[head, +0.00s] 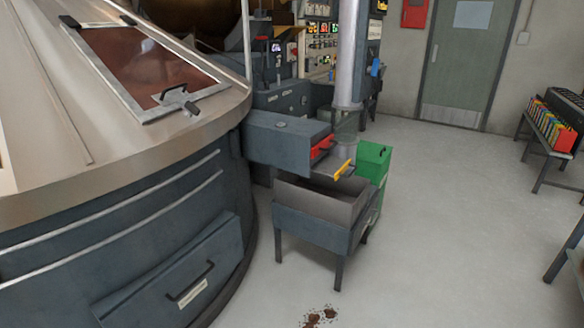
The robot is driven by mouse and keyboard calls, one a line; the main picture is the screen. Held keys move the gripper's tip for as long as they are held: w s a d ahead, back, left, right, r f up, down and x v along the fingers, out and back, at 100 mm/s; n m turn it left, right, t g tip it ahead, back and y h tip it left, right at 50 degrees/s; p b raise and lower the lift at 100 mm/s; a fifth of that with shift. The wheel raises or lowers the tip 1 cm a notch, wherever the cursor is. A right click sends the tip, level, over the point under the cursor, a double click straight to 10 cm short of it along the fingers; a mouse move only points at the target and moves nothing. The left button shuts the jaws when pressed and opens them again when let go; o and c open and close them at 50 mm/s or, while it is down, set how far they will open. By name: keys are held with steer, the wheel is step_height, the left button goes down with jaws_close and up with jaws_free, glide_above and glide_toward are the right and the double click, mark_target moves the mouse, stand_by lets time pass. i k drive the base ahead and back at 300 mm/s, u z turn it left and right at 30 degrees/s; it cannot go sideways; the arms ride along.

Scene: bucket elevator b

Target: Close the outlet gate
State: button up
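A dark grey box-shaped chute (285,140) sticks out from beside the large round vessel. It has a red part (321,146) at its right end. A yellow handle (343,169) shows just below and right of it, above an open grey hopper (318,204) on a dark stand. One of these may belong to the outlet gate, but I cannot tell which part is the gate or how far open it is. My gripper is not in view.
The large vessel (110,220) fills the left side, with a glazed lid (145,65) on top. A vertical grey pipe (350,55) and a green bin (373,165) stand behind the hopper. Brown spills (318,317) lie on the floor. Open floor (440,220) lies to the right, before benches (548,142).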

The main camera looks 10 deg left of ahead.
mark_target(330, 166)
steer(key=u, duration=0.2)
steer(key=i, duration=0.45)
steer(key=z, duration=0.8)
steer(key=k, duration=1.05)
steer(key=u, duration=1.05)
steer(key=i, duration=1.45)
